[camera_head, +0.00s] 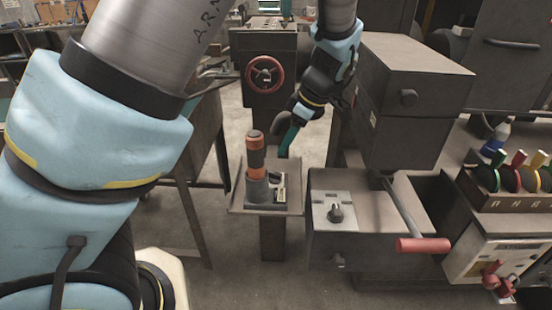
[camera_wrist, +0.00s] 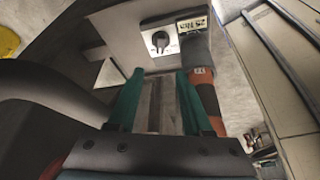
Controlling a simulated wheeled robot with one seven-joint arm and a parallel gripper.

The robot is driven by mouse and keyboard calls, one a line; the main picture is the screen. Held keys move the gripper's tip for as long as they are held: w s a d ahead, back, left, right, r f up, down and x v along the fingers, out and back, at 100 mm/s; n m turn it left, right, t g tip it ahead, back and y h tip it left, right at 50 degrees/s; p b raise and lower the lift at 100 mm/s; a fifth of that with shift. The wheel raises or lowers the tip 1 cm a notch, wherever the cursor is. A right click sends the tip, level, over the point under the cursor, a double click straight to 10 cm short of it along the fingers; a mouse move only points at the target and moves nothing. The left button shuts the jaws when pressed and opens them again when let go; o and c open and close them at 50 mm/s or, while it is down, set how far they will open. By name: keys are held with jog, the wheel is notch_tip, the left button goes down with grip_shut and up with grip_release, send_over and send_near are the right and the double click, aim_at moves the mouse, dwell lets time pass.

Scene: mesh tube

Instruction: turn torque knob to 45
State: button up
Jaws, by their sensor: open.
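A dark knob (camera_wrist: 160,40) sits on a light plate, ahead of and slightly left of my fingertips in the wrist view. A dark knob (camera_head: 335,213) on a light plate shows in the head view on a grey box; I cannot tell whether it is the same one. My gripper (camera_head: 285,150) has teal fingers and hangs over the pedestal. In the wrist view my gripper (camera_wrist: 157,78) is open, with nothing between its fingers. An orange and grey cylinder (camera_head: 256,160) stands on the pedestal, left of my gripper. No setting is readable.
The cylinder is close beside one finger in the wrist view (camera_wrist: 206,95). A small label (camera_wrist: 192,25) lies near its base. The grey box carries a red-handled lever (camera_head: 423,245). A red handwheel (camera_head: 265,75) is behind. Floor shows around the pedestal (camera_head: 272,238).

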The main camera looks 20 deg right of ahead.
aim_at(271, 172)
jog(key=p+x, duration=0.2)
jog(key=x, duration=0.8)
jog(key=shift+w+f, duration=0.1)
jog(key=shift+f, duration=0.25)
jog(key=shift+a, duration=0.1)
grip_shut()
